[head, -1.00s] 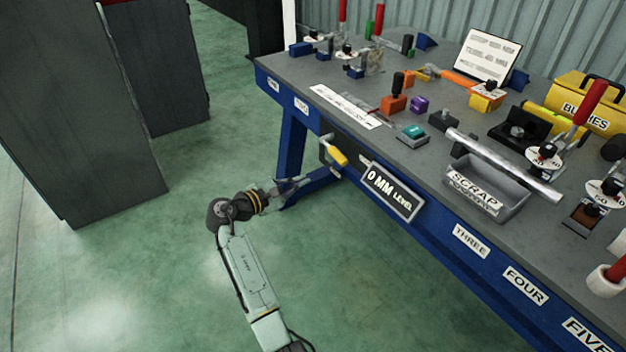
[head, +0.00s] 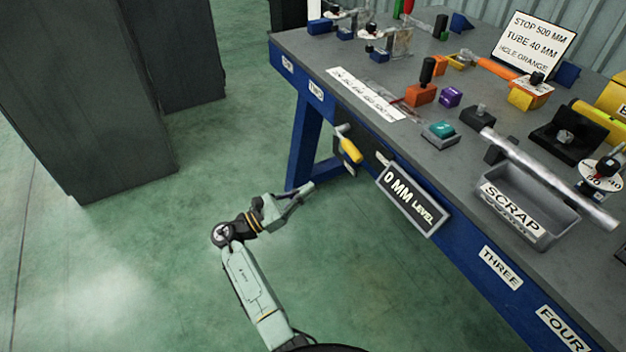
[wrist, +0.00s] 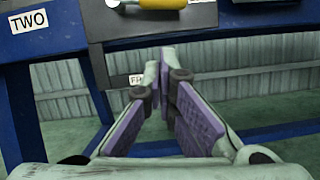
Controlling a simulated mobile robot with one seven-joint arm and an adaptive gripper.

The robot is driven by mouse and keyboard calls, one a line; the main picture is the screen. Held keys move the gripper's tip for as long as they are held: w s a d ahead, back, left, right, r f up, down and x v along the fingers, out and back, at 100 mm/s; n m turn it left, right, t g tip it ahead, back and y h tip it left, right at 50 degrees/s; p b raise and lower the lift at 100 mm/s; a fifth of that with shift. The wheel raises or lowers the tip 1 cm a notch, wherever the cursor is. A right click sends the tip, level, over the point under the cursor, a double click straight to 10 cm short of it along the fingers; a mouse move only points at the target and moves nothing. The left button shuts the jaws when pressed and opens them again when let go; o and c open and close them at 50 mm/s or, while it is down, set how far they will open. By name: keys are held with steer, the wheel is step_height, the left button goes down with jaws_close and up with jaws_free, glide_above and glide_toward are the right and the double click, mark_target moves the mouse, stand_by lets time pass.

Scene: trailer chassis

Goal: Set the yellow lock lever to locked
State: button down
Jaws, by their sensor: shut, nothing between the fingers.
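The yellow lock lever (head: 350,150) is mounted on the blue front rail of the bench, left of the "0 MM LEVEL" sign (head: 410,199). It slants down to the right in the head view. In the wrist view the yellow lever (wrist: 162,3) lies across the top edge and is partly cut off. My gripper (head: 309,187) is shut and empty, below and to the left of the lever, apart from it. In the wrist view my gripper's fingertips (wrist: 158,72) meet below the lever, with purple pads showing.
The bench top (head: 455,180) carries a scrap tray (head: 527,212), a teal button (head: 440,131) and several coloured blocks. A blue bench leg (head: 304,145) stands behind my gripper. Dark cabinets (head: 85,100) stand at the left. The green floor between is clear.

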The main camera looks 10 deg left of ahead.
steer(key=w+d+r+p, duration=0.3)
steer(key=d+r, duration=0.3)
steer(key=d, duration=0.2)
steer(key=shift+w, duration=0.85)
steer(key=shift+p, duration=0.3)
steer(key=shift+s+d+r+p, duration=0.1)
steer(key=shift+d+r+p, duration=0.1)
steer(key=shift+r+p, duration=0.3)
steer(key=shift+s+d+r+p, duration=0.1)
steer(key=shift+d+r+p, duration=0.05)
steer(key=shift+r+p, duration=0.35)
steer(key=shift+f, duration=0.15)
